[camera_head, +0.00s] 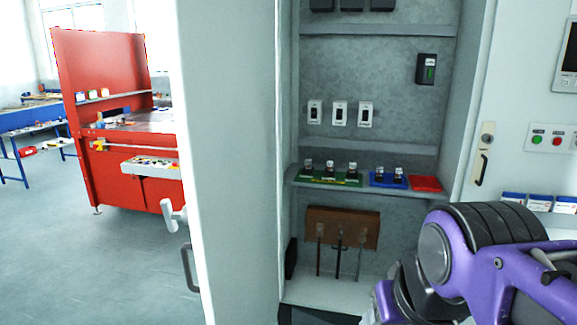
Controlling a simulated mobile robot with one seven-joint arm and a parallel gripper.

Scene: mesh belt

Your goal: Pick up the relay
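Several small parts with dark bodies and pale tops stand on a cabinet shelf (330,186). Three of them, the left one (308,167), middle one (328,169) and right one (353,169), stand on a green mat (318,181). Two more, a left one (379,173) and a right one (398,174), stand on a blue mat (388,184). They may be relays, but they are too small to tell. My purple arm fills the lower right, in front of the cabinet. My gripper is not in view.
A bare red mat (426,184) lies at the shelf's right. White modules (339,114) and a black one (427,69) are on the back wall. A wooden tool rack (342,228) is below. An open door (228,160) stands left. Bare floor (95,255) lies beyond it.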

